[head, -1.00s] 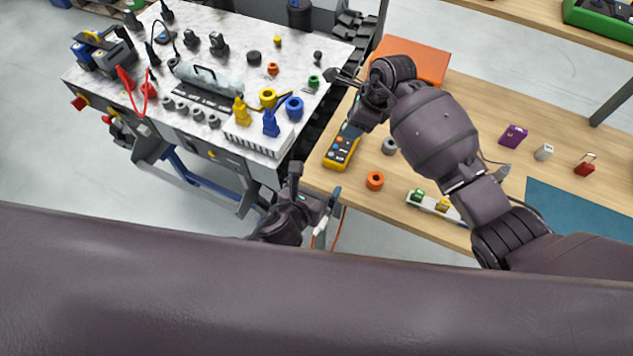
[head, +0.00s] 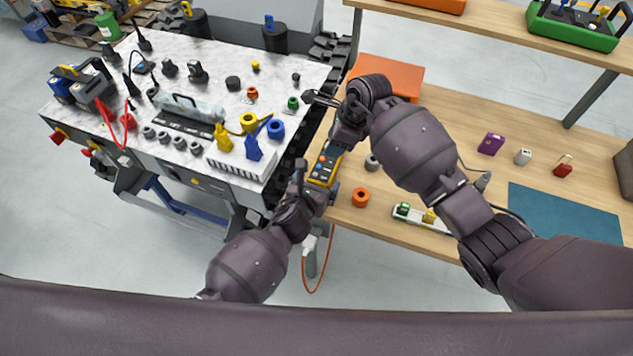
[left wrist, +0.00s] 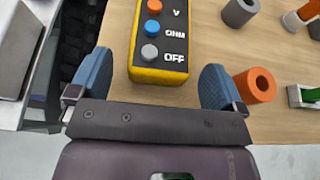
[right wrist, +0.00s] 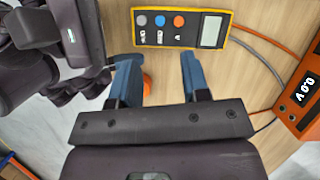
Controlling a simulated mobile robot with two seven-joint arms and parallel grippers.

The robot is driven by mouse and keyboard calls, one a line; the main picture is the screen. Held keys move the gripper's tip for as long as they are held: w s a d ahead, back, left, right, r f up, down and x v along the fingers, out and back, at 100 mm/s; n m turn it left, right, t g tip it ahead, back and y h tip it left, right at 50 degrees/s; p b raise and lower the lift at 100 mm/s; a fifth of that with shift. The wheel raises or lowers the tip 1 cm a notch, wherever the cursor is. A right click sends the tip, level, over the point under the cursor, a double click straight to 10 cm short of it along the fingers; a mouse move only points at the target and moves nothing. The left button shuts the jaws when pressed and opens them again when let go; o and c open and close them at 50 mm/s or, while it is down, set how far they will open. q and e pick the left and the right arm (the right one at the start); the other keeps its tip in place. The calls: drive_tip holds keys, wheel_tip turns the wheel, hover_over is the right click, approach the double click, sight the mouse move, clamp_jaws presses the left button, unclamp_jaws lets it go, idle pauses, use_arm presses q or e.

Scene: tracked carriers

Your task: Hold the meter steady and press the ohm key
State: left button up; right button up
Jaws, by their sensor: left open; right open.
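The meter (head: 323,172) has a yellow case and a dark face and lies on the wooden bench near its left edge. In the left wrist view its orange V key, blue ohm key (left wrist: 151,29) and grey OFF key show. My left gripper (head: 316,182) is open at the meter's near end; in the left wrist view its blue fingers (left wrist: 155,83) stand on either side of that end, with gaps. My right gripper (head: 325,115) is open and empty near the far part. In the right wrist view its fingertips (right wrist: 160,68) are beside the meter's long edge; the display (right wrist: 212,31) looks blank.
An orange ring (head: 360,197) and a grey ring (head: 371,163) stand right of the meter. An orange box (right wrist: 300,95) reads 0.0 V, with cables near the meter. A white tray (head: 446,228) holds small blocks. A marble-topped table (head: 310,75) stands left across a gap.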

use_arm(q)
drive_tip(key=shift+w, duration=0.1)
drive_tip(key=c, duration=1.2)
use_arm(e)
clamp_jaws()
idle(1.0)
